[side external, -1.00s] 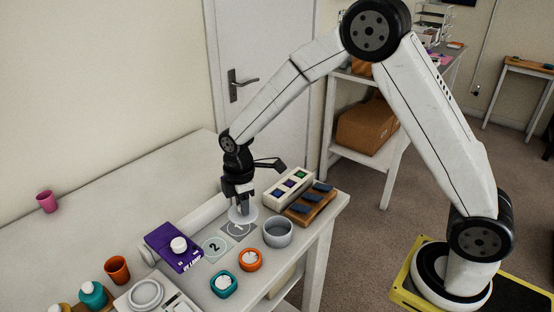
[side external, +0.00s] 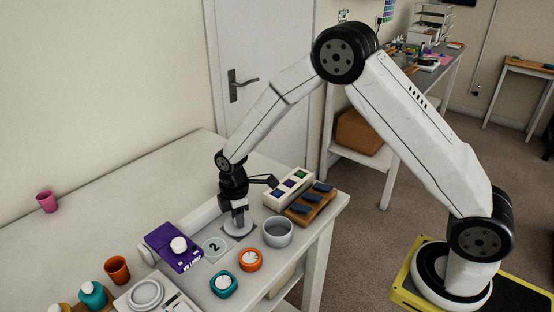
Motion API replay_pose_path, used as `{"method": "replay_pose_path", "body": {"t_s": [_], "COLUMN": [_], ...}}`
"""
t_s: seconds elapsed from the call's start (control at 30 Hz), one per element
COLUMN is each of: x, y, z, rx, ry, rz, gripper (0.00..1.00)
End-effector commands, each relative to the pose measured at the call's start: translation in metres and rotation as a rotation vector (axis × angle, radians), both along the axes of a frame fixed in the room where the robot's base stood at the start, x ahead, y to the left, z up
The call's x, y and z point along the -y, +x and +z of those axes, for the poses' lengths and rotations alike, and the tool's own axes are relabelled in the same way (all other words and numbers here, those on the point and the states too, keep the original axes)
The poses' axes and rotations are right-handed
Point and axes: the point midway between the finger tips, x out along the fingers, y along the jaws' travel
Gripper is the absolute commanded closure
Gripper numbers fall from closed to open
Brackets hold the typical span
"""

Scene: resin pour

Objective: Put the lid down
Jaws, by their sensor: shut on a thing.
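My gripper (side external: 238,217) points down at the table and is shut on the grey lid (side external: 238,230), a flat disc with an upright knob. The lid is over the grey square mat, beside the pad marked 2 (side external: 215,247), and covers most of that mat's marking. It looks at or very near the table surface; I cannot tell whether it touches. An open grey pot (side external: 278,231) stands just to the right of the lid.
A purple box (side external: 174,247) with a white knob lies to the left. Orange (side external: 250,259) and teal (side external: 223,284) containers stand in front. A tray of coloured blocks (side external: 289,187) and a wooden rack (side external: 311,203) are behind the pot.

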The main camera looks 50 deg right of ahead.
Motion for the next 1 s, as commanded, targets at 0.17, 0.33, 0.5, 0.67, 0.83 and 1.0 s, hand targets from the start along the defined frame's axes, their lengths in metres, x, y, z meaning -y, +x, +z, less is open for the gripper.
{"method": "replay_pose_path", "body": {"t_s": [0.17,0.33,0.5,0.67,0.83,1.0], "x": [0.0,-0.0001,-0.0001,-0.0001,-0.0001,-0.0001], "y": [0.0002,0.0,0.0001,0.0001,0.0001,0.0005], "z": [-0.0003,-0.002,-0.0031,-0.003,-0.0026,0.0021], "rx": [0.001,0.0,0.0,0.0,0.001,0.002], "ry": [0.0,0.0,0.0,0.0,0.0,0.0], "rz": [0.0,0.0,0.0,0.0,0.0,0.0], "gripper": [1.0,1.0,0.36,0.32,0.32,0.32]}}
